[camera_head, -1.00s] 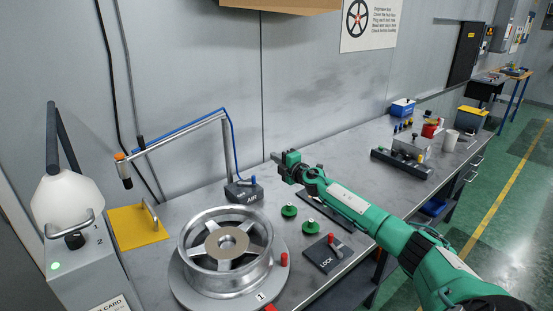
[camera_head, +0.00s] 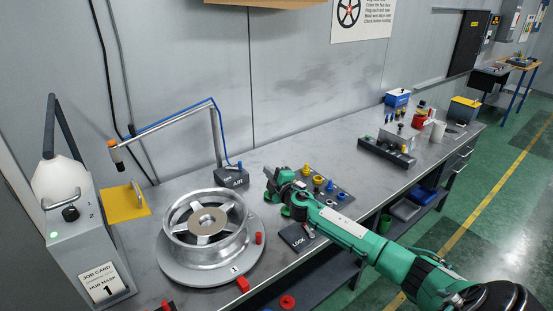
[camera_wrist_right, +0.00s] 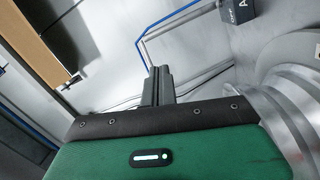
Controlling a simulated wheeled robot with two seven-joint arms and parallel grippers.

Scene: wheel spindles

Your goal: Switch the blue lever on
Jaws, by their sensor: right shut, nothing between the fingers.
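The small blue lever (camera_head: 239,164) stands on top of the dark box marked AIR (camera_head: 232,178), at the back of the bench beside the wheel. Its exact tilt is too small to tell. My right gripper (camera_head: 267,172) is shut and empty, a short way to the right of the AIR box and apart from it in the head view. In the right wrist view the closed fingers (camera_wrist_right: 160,85) show in the middle, and part of the AIR box (camera_wrist_right: 238,10) shows at the top edge; the lever is not visible there. My left gripper is not in view.
A metal wheel (camera_head: 206,220) sits on a round base left of my right arm. A blue hose on a metal post (camera_head: 214,138) rises behind the AIR box. A LOCK plate (camera_head: 296,237) and a block with yellow and blue pegs (camera_head: 342,195) lie near my arm.

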